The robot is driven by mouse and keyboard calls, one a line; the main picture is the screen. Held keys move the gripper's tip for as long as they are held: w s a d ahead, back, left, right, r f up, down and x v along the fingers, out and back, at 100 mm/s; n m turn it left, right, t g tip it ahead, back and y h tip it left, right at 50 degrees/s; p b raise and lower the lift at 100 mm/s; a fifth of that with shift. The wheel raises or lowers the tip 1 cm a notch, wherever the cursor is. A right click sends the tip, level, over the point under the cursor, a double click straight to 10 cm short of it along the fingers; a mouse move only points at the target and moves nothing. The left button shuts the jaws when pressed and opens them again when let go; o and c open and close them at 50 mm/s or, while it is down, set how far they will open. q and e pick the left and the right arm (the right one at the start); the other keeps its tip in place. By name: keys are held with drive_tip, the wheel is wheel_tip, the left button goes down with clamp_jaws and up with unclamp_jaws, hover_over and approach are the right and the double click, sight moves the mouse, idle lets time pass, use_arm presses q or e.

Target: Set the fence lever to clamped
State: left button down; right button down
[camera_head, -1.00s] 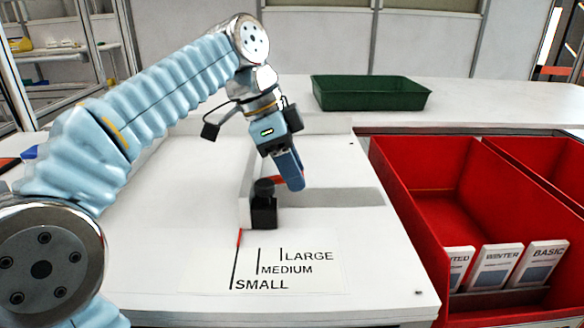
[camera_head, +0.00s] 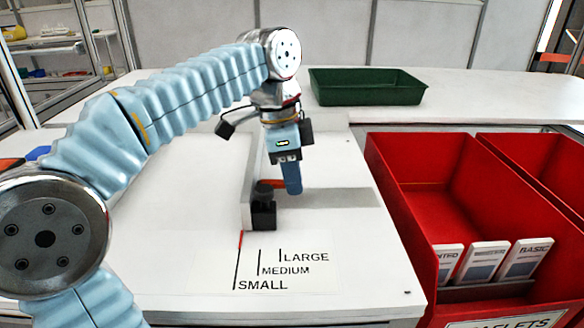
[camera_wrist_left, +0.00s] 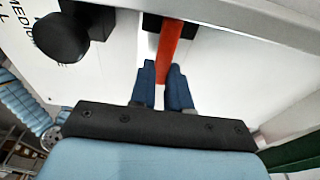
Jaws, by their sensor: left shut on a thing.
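The orange-red fence lever (camera_head: 271,184) sticks out to the right from the low white fence (camera_head: 247,200) in the head view. A black block with a round knob (camera_head: 263,212) stands at the fence's near end. My left gripper (camera_head: 291,190) points down beside the fence, with its blue fingers around the lever's outer part. In the left wrist view, the lever (camera_wrist_left: 174,42) runs between the two fingertips (camera_wrist_left: 163,75), which are shut on it. The black knob (camera_wrist_left: 62,38) shows at the upper left there. My right gripper is out of view.
A size card (camera_head: 285,268) with SMALL, MEDIUM and LARGE marks lies in front of the fence. Red bins (camera_head: 400,200) with labelled cards stand on the right. A green tray (camera_head: 365,90) sits at the back. The white board's left part is clear.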

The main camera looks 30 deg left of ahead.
sight(279, 181)
use_arm(q)
drive_tip(key=c, duration=1.1)
unclamp_jaws()
drive_tip(key=r+p, duration=0.1)
drive_tip(key=r, duration=0.3)
drive_tip(key=a+r+p, duration=0.1)
drive_tip(key=r+p, duration=0.1)
drive_tip(key=r, duration=0.3)
drive_tip(key=s+a+r+p, duration=0.1)
drive_tip(key=r, duration=0.3)
drive_tip(key=shift+s+r+p, duration=0.1)
drive_tip(key=shift+r+p, duration=0.15)
drive_tip(key=shift+p, duration=0.05)
